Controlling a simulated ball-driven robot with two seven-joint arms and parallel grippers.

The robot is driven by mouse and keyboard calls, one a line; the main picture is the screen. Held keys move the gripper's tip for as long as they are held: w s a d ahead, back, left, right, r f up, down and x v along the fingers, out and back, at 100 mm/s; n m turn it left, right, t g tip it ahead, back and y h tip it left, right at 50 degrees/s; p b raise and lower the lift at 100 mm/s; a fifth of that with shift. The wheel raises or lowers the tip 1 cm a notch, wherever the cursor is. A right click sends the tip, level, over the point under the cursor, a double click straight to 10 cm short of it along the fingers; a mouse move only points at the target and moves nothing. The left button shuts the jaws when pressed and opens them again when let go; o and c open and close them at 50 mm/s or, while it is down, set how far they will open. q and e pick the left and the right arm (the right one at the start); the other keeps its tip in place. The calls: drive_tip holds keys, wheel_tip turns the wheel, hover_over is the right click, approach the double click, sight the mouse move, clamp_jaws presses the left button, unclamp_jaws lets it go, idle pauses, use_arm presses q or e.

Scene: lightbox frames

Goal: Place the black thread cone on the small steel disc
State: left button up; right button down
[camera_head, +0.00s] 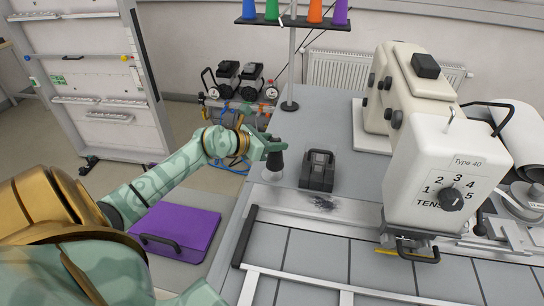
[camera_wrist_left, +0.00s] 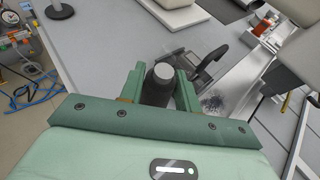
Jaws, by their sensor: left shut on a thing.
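The black thread cone (camera_head: 275,161) is upright near the left edge of the grey table. My left gripper (camera_head: 270,146) is shut on its upper part. In the left wrist view the cone (camera_wrist_left: 158,84) shows between the two green fingers (camera_wrist_left: 158,90). A small pale steel disc (camera_head: 269,176) shows just under the cone's base. I cannot tell whether the base touches the disc or hangs slightly above it. In the wrist view the gripper and cone hide the disc. My right gripper is not in view.
A dark block with a handle (camera_head: 317,170) stands close to the right of the cone. Dark lint (camera_head: 322,202) lies in front of it. A large cream sewing machine (camera_head: 440,165) fills the right side. A thread stand (camera_head: 290,104) rises behind. A purple case (camera_head: 178,229) lies lower left.

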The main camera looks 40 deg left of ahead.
use_arm(q)
drive_tip(key=shift+a+f, duration=0.25)
drive_tip(key=shift+f, duration=0.1)
drive_tip(key=f, duration=0.2)
drive_tip(key=f+b, duration=0.1)
drive_tip(key=shift+a+f, duration=0.4)
drive_tip(key=o, duration=1)
drive_tip(key=shift+o, duration=0.2)
